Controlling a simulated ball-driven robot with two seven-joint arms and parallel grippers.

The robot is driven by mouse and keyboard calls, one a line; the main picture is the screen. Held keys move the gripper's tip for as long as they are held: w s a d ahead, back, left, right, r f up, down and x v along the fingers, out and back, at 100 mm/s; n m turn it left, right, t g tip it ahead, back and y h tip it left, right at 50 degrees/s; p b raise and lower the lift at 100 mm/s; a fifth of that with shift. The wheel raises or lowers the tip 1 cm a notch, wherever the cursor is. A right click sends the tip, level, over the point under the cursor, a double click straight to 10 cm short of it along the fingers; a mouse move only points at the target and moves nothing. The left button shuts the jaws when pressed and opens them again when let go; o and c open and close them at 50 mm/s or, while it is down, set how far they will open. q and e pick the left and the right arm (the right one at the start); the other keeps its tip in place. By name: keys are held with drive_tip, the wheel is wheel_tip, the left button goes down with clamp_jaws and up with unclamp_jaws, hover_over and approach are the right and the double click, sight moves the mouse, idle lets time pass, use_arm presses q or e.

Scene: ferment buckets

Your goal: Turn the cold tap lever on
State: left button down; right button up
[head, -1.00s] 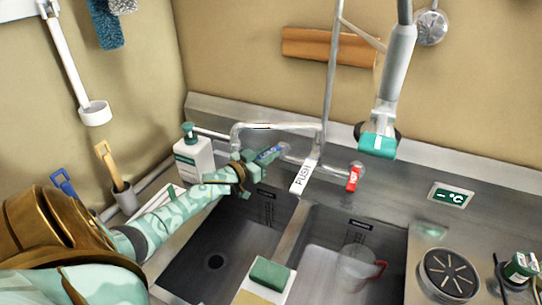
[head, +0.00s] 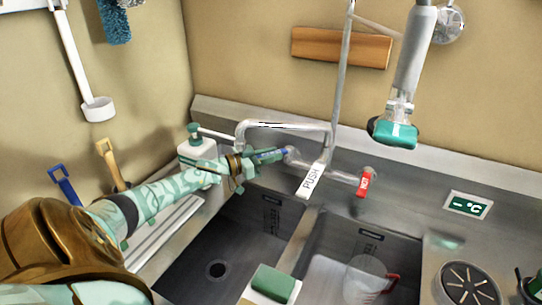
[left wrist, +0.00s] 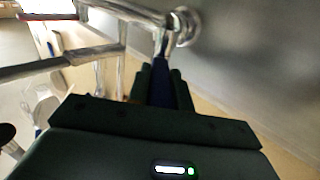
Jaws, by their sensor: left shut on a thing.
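The cold tap lever (head: 269,155) is the blue one at the left of the wall tap. In the head view it points left, nearly level, from its valve. My left gripper (head: 254,162) is at the lever's outer end and is shut on it. In the left wrist view the blue lever (left wrist: 161,88) runs between the two dark fingers toward the metal pipe. The fingers hide part of it. My right gripper is in neither current view.
A red lever (head: 365,182) and a white PUSH tag (head: 310,180) are to the right. The spout pipe (head: 285,125) arches just above my gripper. A soap bottle (head: 197,150) stands close behind my left wrist. Two sink basins lie below.

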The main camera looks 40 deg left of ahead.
use_arm(q)
drive_tip(key=c, duration=1.2)
unclamp_jaws()
drive_tip(key=shift+c, duration=0.2)
drive_tip(key=p+v, duration=0.3)
drive_tip(key=v, duration=1.3)
